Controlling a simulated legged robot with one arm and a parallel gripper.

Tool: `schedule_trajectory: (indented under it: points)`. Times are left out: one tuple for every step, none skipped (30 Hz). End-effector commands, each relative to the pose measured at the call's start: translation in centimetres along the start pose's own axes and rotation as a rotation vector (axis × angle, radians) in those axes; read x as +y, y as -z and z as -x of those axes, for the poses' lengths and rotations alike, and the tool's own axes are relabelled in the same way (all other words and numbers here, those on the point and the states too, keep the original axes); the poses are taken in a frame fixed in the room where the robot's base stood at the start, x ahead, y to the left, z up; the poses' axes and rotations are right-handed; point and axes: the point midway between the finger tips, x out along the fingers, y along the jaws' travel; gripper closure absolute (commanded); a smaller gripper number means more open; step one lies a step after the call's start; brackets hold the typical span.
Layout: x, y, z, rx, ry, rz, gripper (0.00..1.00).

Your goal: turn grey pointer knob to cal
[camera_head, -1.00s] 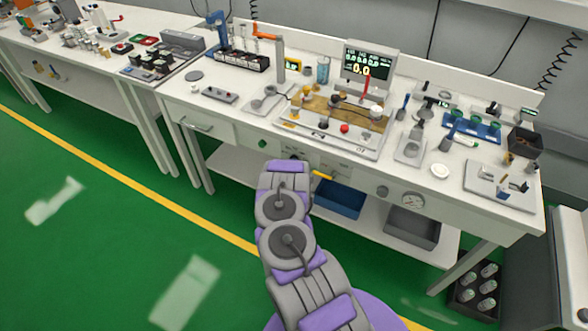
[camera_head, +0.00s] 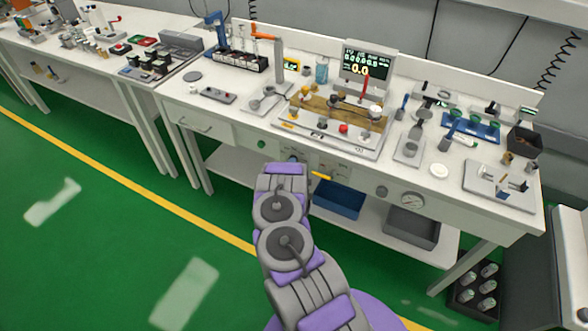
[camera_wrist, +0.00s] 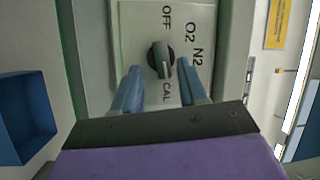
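The grey pointer knob (camera_wrist: 160,60) sits on a pale panel (camera_wrist: 195,15) marked OFF, O2, N2 and CAL in the wrist view. Its bar has a light line at the end nearer the CAL label (camera_wrist: 167,93); the exact setting is hard to tell. My gripper (camera_wrist: 160,68) is open, with one blue finger on each side of the knob. The knob lies around the fingertips, with gaps seen at both sides; I cannot tell how deep they reach. In the head view my gripper (camera_head: 291,160) is at the bench's front panel, and the knob cannot be made out.
A blue bin (camera_head: 340,201) and a grey bin (camera_head: 412,228) stand on the shelf below. The bench top (camera_head: 225,115) above holds many items.

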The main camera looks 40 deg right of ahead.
Motion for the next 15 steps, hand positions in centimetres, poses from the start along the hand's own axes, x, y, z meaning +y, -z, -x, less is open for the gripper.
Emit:
schedule_trajectory:
  points:
    - [-0.1, 0.0, 0.0, 0.000, 0.001, 0.000, 0.58]
    - [-0.1, 0.0, 0.0, -0.001, 0.002, 0.000, 0.58]
    - [-0.1, 0.0, 0.0, -0.001, 0.002, 0.000, 0.58]
    - [-0.1, -0.1, 0.1, -0.001, 0.002, 0.000, 0.58]
    - [-0.1, -0.1, 0.2, -0.001, 0.003, -0.001, 0.58]
    - [-0.2, -0.1, 0.4, -0.001, 0.003, 0.000, 0.58]
    - [-0.2, -0.1, 0.7, -0.001, 0.003, 0.000, 0.58]
    - [-0.2, -0.1, 1.0, -0.002, 0.002, 0.000, 0.58]
    - [-0.1, -0.1, 1.6, -0.002, 0.000, 0.000, 0.58]
    - [-0.1, -0.1, 2.1, -0.003, -0.002, 0.000, 0.58]
    - [-0.1, -0.1, 2.7, -0.003, -0.003, 0.000, 0.58]
    - [-0.2, -0.1, 3.5, -0.003, -0.002, 0.001, 0.58]
    - [-0.2, -0.1, 4.0, -0.003, -0.002, 0.001, 0.58]
    - [-0.2, -0.2, 4.5, -0.004, -0.002, 0.001, 0.58]
    - [-0.3, -0.2, 5.2, -0.004, -0.002, 0.001, 0.58]
